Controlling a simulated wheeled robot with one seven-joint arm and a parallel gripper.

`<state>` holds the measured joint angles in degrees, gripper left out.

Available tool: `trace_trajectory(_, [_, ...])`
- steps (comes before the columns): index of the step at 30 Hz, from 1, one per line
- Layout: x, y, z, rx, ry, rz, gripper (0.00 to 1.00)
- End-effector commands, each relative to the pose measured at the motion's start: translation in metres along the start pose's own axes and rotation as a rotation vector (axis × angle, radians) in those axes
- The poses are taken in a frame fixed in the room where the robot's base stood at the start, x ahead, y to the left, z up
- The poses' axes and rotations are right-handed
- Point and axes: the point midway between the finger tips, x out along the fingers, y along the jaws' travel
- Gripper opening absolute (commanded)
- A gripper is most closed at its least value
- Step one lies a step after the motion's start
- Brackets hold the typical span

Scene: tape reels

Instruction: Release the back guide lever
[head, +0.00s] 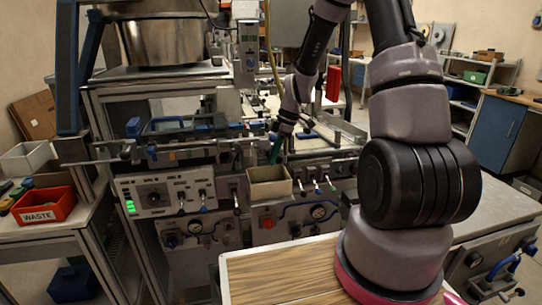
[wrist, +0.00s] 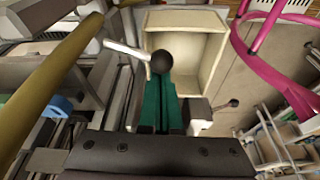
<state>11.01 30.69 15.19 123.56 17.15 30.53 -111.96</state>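My gripper (wrist: 162,92) has green fingers that lie side by side with only a thin dark line between them, so it looks shut. A black ball knob (wrist: 162,61) on a pale lever arm (wrist: 125,49) is right at the fingertips in the wrist view; I cannot tell whether they touch. A second lever with a black knob (wrist: 234,102) is to the right of the fingers. I cannot tell which is the back guide lever. In the head view my gripper (head: 275,152) is low over the machine, above and behind a cream bin; the knob near it is not clear there.
The cream open bin (head: 268,187) is close to the fingers and also shows beyond the knob in the wrist view (wrist: 212,50). A yellow tube (wrist: 45,85) runs along the left there. A control panel (head: 165,195) and red waste bin (head: 44,206) are at left in the head view.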

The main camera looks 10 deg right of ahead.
Motion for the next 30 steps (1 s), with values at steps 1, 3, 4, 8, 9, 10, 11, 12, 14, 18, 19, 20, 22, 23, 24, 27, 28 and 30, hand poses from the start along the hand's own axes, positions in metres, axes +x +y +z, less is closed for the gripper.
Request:
trace_trajectory(1, [-0.001,-0.001,0.005,-0.03,0.005,-0.012,0.0])
trace_trajectory(3, [-0.004,-0.002,0.01,-0.087,0.011,-0.031,0.0])
trace_trajectory(4, [-0.004,-0.003,0.012,-0.115,0.014,-0.041,0.0])
trace_trajectory(8, [-0.008,-0.005,0.021,-0.232,0.026,-0.082,0.0])
trace_trajectory(9, [-0.009,-0.006,0.024,-0.269,0.03,-0.094,0.0])
trace_trajectory(10, [-0.01,-0.006,0.026,-0.295,0.033,-0.103,0.0])
trace_trajectory(11, [-0.01,-0.006,0.028,-0.323,0.035,-0.113,0.0])
trace_trajectory(12, [-0.011,-0.006,0.031,-0.358,0.039,-0.125,0.0])
trace_trajectory(14, [-0.013,-0.007,0.035,-0.411,0.045,-0.144,0.0])
trace_trajectory(18, [-0.016,-0.006,0.044,-0.528,0.057,-0.185,0.0])
trace_trajectory(19, [-0.017,-0.006,0.046,-0.55,0.059,-0.192,0.0])
trace_trajectory(20, [-0.017,-0.005,0.048,-0.573,0.061,-0.2,0.0])
trace_trajectory(22, [-0.019,-0.005,0.052,-0.571,0.06,-0.199,0.0])
trace_trajectory(23, [-0.019,-0.004,0.053,-0.57,0.06,-0.198,0.0])
trace_trajectory(24, [-0.02,-0.004,0.055,-0.57,0.059,-0.198,0.0])
trace_trajectory(27, [-0.021,-0.003,0.059,-0.569,0.06,-0.198,0.0])
trace_trajectory(28, [-0.021,-0.002,0.06,-0.568,0.06,-0.198,0.0])
trace_trajectory(30, [-0.022,-0.001,0.063,-0.568,0.059,-0.199,0.0])
